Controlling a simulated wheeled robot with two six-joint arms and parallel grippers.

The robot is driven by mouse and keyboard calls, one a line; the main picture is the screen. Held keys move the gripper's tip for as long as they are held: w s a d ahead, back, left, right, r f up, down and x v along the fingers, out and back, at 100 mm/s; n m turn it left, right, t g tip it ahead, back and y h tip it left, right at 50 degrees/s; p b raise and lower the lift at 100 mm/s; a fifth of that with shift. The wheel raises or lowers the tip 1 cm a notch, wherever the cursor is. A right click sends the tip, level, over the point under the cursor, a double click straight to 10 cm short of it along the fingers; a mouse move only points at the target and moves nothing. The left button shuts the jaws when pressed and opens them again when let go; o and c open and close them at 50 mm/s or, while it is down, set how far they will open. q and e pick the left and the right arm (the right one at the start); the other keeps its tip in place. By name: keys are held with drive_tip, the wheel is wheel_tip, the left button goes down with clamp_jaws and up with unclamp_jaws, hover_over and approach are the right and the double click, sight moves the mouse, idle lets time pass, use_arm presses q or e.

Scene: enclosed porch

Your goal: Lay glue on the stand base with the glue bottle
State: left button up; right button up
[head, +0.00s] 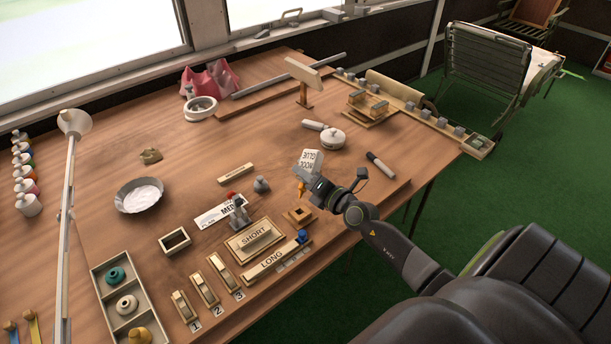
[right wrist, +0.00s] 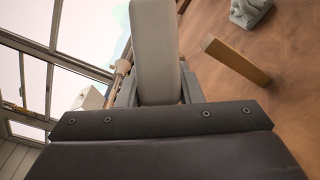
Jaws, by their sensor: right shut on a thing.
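The white glue bottle (head: 311,160) is held upside down over the table, its printed label inverted and its orange nozzle pointing down. My right gripper (head: 319,186) is shut on it. The small square wooden piece with a dark recess (head: 299,215), which looks like the stand base, lies on the table just below the nozzle tip. The tip appears above it and apart from it; I cannot tell the exact gap. In the right wrist view a pale block-shaped body (right wrist: 155,50), apparently the bottle, fills the space beyond the gripper. My left gripper is not in view.
The LONG block (head: 272,265) and SHORT block (head: 254,240) lie left of the base. A small grey figure (head: 261,185) and a wooden strip (head: 236,173) stand behind. A dark marker (head: 381,165) lies to the right. A compartment tray (head: 125,300) is at front left.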

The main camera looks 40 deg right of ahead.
wheel_tip(320, 180, down, 2)
drive_tip(key=shift+f+b, duration=0.1)
drive_tip(key=shift+b, duration=0.7)
drive_tip(key=shift+f, duration=0.15)
drive_tip(key=shift+f, duration=0.15)
idle(0.4)
drive_tip(key=shift+f+b, duration=0.95)
drive_tip(key=shift+b, duration=0.05)
drive_tip(key=shift+s+f, duration=0.15)
drive_tip(key=shift+f, duration=0.15)
idle(1.7)
